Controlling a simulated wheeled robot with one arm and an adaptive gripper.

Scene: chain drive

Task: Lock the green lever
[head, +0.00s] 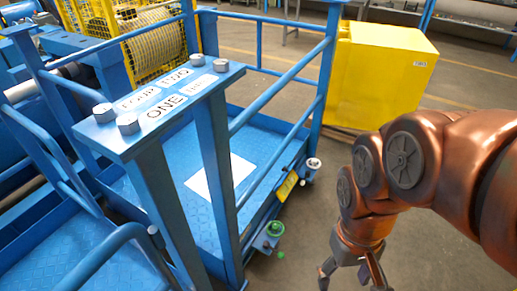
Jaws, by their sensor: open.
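A green knob-like piece (276,229), which looks like the green lever, sits at the lower outer edge of the blue platform. A smaller green bit (281,255) shows just below it. I cannot tell the lever's exact shape or whether it is locked. My gripper (350,284) is at the bottom of the view, to the right of the green piece and apart from it. Its fingers are spread and hold nothing that I can see. The fingertips are partly cut off by the frame's lower edge.
The blue platform (262,128) has rails and posts. A blue top plate (160,105) carries labels and several round knobs. A whitish round fitting (313,164) and yellow label (287,186) are on its right side. A yellow cabinet (385,75) stands behind. Grey floor around my gripper is clear.

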